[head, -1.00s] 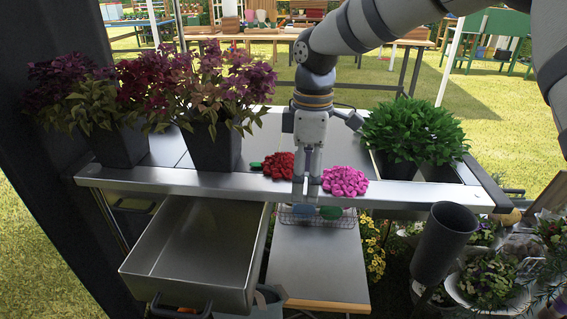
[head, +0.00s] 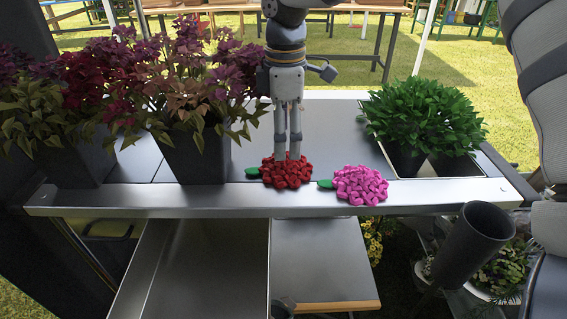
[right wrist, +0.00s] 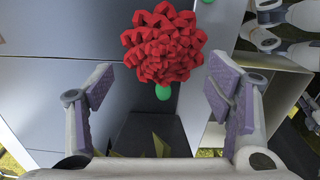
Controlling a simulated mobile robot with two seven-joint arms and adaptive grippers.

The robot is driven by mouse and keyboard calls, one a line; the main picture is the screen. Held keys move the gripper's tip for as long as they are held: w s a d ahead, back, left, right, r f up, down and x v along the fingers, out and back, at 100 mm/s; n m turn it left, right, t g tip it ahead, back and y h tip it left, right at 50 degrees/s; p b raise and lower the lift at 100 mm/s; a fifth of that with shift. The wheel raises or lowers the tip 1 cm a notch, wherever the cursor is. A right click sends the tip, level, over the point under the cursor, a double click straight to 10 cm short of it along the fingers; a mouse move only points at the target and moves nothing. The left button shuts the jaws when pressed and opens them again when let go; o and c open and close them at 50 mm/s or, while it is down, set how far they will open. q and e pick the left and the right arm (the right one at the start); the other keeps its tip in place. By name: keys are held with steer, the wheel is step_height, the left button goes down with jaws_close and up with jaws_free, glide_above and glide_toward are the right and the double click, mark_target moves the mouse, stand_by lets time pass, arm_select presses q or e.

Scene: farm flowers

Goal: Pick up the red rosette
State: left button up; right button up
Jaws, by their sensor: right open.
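The red rosette (head: 288,174), with a green leaf at its left, lies on the steel table (head: 110,205) near its front edge in the head view. My right gripper (head: 288,155) points down over it, its fingertips overlapping the rosette in this view. In the right wrist view the rosette (right wrist: 163,45) shows just beyond the open fingers (right wrist: 160,95), with nothing gripped between them. I cannot tell whether the fingertips touch it. My left gripper is not in view.
A pink rosette (head: 360,185) lies just right of the red one. Dark pots of purple plants (head: 195,155) stand to the left and green plants (head: 420,120) to the back right. A grey vase (head: 465,250) stands at front right.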

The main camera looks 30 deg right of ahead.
steer(key=f, duration=0.6)
steer(key=shift+s+a, duration=0.15)
steer(key=shift+s, duration=0.15)
steer(key=c, duration=1)
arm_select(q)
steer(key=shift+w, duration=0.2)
arm_select(e)
steer(key=shift+c, duration=0.2)
